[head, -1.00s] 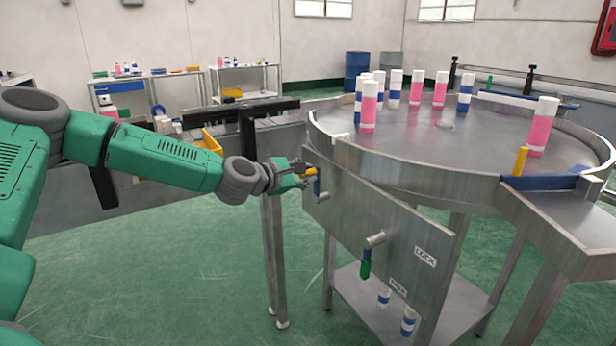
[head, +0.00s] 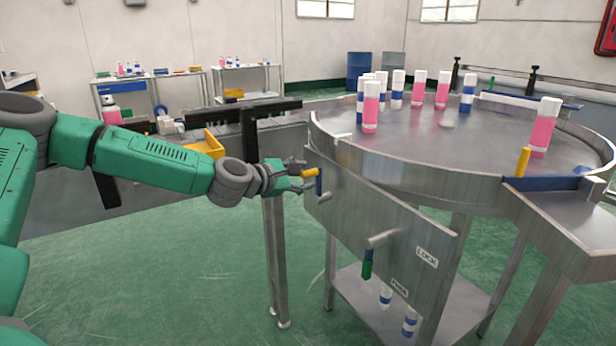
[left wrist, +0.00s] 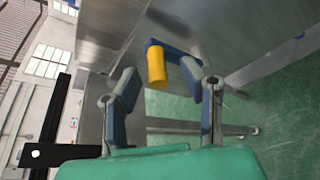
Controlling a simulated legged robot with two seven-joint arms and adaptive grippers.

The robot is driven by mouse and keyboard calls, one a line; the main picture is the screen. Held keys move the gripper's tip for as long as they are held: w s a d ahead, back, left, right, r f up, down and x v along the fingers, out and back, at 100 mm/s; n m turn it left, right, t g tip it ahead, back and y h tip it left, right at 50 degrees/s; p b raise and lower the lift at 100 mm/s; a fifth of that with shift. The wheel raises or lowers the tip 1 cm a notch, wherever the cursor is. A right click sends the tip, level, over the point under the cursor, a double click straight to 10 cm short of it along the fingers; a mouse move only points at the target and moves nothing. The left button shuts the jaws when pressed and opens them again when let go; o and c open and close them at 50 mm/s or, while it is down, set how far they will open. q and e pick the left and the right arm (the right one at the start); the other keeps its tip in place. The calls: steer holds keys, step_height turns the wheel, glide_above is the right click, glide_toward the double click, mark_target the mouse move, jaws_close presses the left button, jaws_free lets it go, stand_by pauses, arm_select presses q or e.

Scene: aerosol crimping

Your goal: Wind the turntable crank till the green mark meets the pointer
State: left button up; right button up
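The crank, with a blue arm (head: 319,184) and a yellow handle (head: 310,172), sits on the left end of the steel front panel below the round turntable (head: 440,150). My left gripper (head: 298,175) is at the handle. In the left wrist view the yellow handle (left wrist: 156,68) lies between my two spread fingers (left wrist: 158,85), with gaps visible beside it. A yellow upright post (head: 522,161) stands at the turntable's front right rim; I cannot tell whether it is the pointer. I cannot make out a green mark on the turntable. My right gripper is out of view.
A lever with a green grip (head: 367,268) hangs from the panel beside a LOCK label (head: 427,258). Pink cans (head: 371,106) and blue-banded cans (head: 466,94) stand on the turntable. A dark frame post (head: 249,130) is close behind my left gripper.

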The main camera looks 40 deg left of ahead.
arm_select(q)
steer(key=v, duration=0.3)
steer(key=shift+s+a+r, duration=0.15)
steer(key=shift+s, duration=0.95)
steer(key=s+d+f+m+g, duration=0.45)
steer(key=d+f+m, duration=0.2)
steer(key=f, duration=0.35)
steer(key=s+d+f+m+g, duration=0.3)
steer(key=s+d+f+m, duration=0.35)
steer(key=f, duration=0.25)
steer(key=s+d+f+m+g, duration=0.1)
steer(key=s+f+m, duration=0.3)
steer(key=s, duration=0.4)
steer(key=s+d+f+m+g+y, duration=0.1)
steer(key=s+d+f+m+g, duration=0.1)
steer(key=s, duration=0.6)
steer(key=s+d+f+m+g, duration=0.1)
steer(key=s+f+m+g, duration=0.2)
steer(key=s+f+m, duration=0.4)
steer(key=shift+s+d+f+g+y+p, duration=0.2)
steer(key=shift+s+g+y+p, duration=0.15)
steer(key=shift+s, duration=0.25)
